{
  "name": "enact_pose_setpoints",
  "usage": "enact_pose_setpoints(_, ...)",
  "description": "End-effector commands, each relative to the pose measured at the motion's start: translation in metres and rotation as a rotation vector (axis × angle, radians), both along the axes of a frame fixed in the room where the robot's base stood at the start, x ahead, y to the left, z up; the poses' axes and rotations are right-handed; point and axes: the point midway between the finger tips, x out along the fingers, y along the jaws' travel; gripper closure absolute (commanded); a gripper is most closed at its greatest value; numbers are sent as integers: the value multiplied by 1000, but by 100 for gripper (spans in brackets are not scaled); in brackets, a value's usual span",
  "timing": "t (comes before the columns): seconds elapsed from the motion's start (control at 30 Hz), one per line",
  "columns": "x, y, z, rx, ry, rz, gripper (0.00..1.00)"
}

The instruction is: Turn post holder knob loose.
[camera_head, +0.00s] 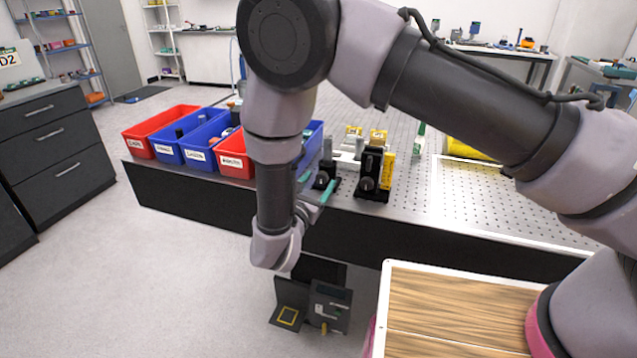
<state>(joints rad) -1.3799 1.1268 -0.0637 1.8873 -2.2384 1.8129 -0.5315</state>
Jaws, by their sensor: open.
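Two black post holders stand near the front edge of the optical table. The left post holder (333,171) has a round dark knob (321,180) facing me. The right post holder (372,163) has a similar dark knob (367,184) low on its front. My gripper (315,184) reaches up from the lower left, with its teal fingers apart. The fingertips appear at the left post holder's knob, one on each side of it in the picture. I cannot tell whether they touch it. My arm hides the gripper body and part of the table left of the holders.
Labelled red bins (147,138) and blue bins (181,147) line the table's left. Small yellow-topped parts (378,136) stand behind the holders. A wood-topped tray (455,300) lies in front of the table.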

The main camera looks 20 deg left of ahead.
Motion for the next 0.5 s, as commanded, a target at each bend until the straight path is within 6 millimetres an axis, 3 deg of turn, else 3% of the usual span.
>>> enact_pose_setpoints(0.37, 6, -1, 0, 0, 0, 0, 31)
enact_pose_setpoints(0.5, 6, -1, 0, 0, 0, 0, 84)
